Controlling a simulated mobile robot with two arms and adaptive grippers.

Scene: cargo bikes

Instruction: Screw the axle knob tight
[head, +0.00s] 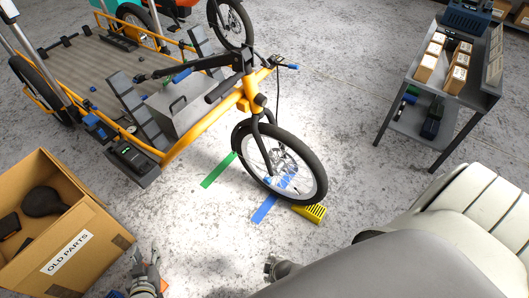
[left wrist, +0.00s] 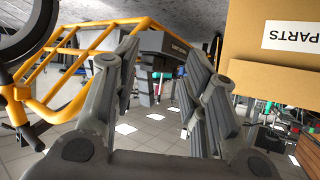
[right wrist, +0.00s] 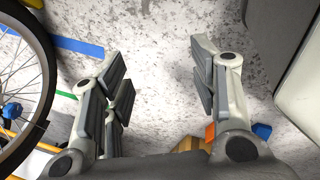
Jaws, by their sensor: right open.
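The orange cargo bike stands with its front wheel (head: 318,180) on the floor in the head view. A small blue piece (head: 267,181) shows low by the wheel's hub; I cannot tell whether it is the axle knob. My left gripper (head: 147,262) is near the bottom edge, beside the carton and well apart from the wheel. In the left wrist view its jaws (left wrist: 162,55) are apart and empty. My right gripper (head: 272,268) is below the wheel, partly hidden by my own body. In the right wrist view its fingers (right wrist: 158,55) are open over bare floor, with the wheel (right wrist: 45,100) at the left edge.
An OLD PARTS carton (head: 95,225) stands at the lower left. A yellow wheel chock (head: 311,213) touches the front wheel. Green tape (head: 218,171) and blue tape (head: 264,209) mark the floor. A grey cart (head: 415,125) with small boxes stands at the right.

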